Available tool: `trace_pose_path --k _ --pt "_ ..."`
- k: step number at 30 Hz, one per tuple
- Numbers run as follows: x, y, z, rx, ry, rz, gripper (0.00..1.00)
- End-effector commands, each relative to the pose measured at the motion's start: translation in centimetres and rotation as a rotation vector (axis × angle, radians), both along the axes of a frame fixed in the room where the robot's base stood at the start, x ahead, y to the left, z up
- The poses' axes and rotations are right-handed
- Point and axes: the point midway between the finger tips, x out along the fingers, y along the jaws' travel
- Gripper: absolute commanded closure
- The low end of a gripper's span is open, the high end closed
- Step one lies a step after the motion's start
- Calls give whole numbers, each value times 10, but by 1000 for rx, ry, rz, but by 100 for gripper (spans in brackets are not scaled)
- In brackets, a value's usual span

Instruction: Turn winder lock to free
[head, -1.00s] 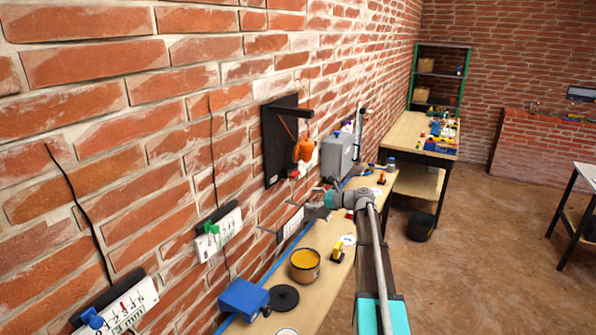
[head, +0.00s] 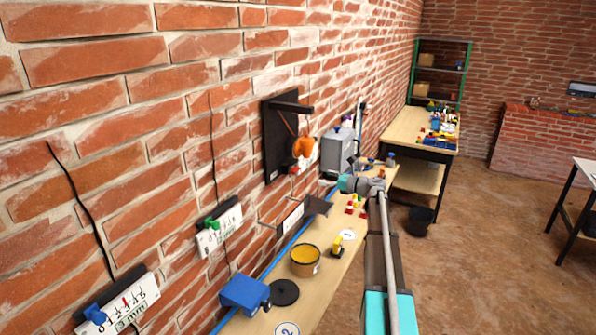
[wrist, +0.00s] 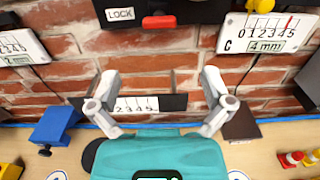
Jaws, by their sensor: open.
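The winder lock shows in the wrist view as a red lever (wrist: 160,21) on a dark bar at the top. It lies level, just right of a white LOCK label (wrist: 120,14). In the head view the black winder board (head: 277,150) hangs on the brick wall, with an orange drum (head: 303,149) and a small red part low on it. My gripper (wrist: 160,84) is open and empty in the wrist view, its fingers spread below the lever and apart from it. In the head view my gripper's fingers are too small to make out.
Scale plates (wrist: 265,33) with hanging cords are on the wall. The narrow bench (head: 325,262) below holds a blue block (head: 243,295), an orange-filled pot (head: 305,261) and small red and yellow pieces. A grey box (head: 338,149) stands further along the wall.

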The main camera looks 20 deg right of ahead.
Motion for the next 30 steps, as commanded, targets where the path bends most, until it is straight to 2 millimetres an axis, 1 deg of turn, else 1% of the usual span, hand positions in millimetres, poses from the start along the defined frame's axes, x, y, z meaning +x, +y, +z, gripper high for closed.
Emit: trace_pose_path --k 21,27,30 --pt "81 63 0 0 0 1 0" --pt "95 74 0 0 0 1 0" --pt "98 77 0 0 0 1 0"
